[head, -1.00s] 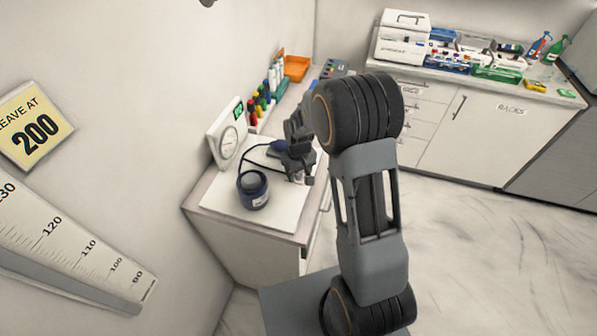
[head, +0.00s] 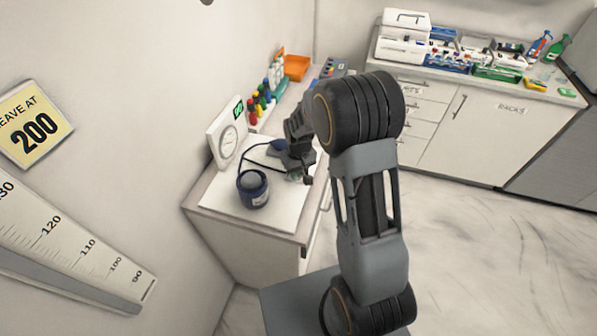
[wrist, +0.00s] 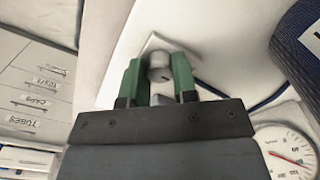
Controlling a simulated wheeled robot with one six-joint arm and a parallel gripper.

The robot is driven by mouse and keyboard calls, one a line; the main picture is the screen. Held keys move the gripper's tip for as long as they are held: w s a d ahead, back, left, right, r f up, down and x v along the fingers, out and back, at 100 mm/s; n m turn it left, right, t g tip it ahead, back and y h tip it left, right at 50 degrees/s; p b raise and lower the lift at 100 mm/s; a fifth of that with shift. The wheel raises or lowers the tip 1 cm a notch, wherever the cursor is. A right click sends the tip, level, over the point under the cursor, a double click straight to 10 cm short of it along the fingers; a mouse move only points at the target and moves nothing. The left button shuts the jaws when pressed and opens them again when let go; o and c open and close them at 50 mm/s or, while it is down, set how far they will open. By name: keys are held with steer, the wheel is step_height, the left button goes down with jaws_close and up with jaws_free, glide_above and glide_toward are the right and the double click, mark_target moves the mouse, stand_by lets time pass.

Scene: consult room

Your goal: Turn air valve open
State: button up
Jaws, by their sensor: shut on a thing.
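The air valve shows in the wrist view as a small silver-grey knob (wrist: 159,68) on a pale square plate (wrist: 160,42). My gripper (wrist: 158,80) has its two green fingers on either side of the knob and is shut on it. In the head view my gripper (head: 297,178) is low at the right part of the white mat (head: 240,212), and it hides most of the valve. A white gauge (head: 228,141) with a round dial stands against the wall. The dial (wrist: 287,154) also shows in the wrist view, with a red needle.
A dark blue rolled cuff (head: 253,189) stands on the mat, left of my gripper, with a dark hose near it. Several coloured bottles (head: 262,97) and an orange tray (head: 295,68) stand farther back. The counter's front edge is close to my gripper.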

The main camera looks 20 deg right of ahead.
mark_target(299, 173)
steer(key=m+b, duration=0.2)
steer(key=m, duration=0.2)
steer(key=shift+f+m, duration=0.1)
steer(key=shift+m, duration=0.2)
steer(key=m+b, duration=0.1)
steer(key=m, duration=0.3)
steer(key=shift+m+b, duration=0.3)
steer(key=shift+b, duration=0.05)
steer(key=m+b, duration=0.1)
steer(key=m, duration=0.3)
steer(key=shift+m+b, duration=0.45)
steer(key=shift+m, duration=1.55)
steer(key=o, duration=0.9)
steer(key=shift+r, duration=0.2)
step_height(299, 173, up, 14)
steer(key=shift+f+b, duration=0.15)
steer(key=shift+b, duration=0.25)
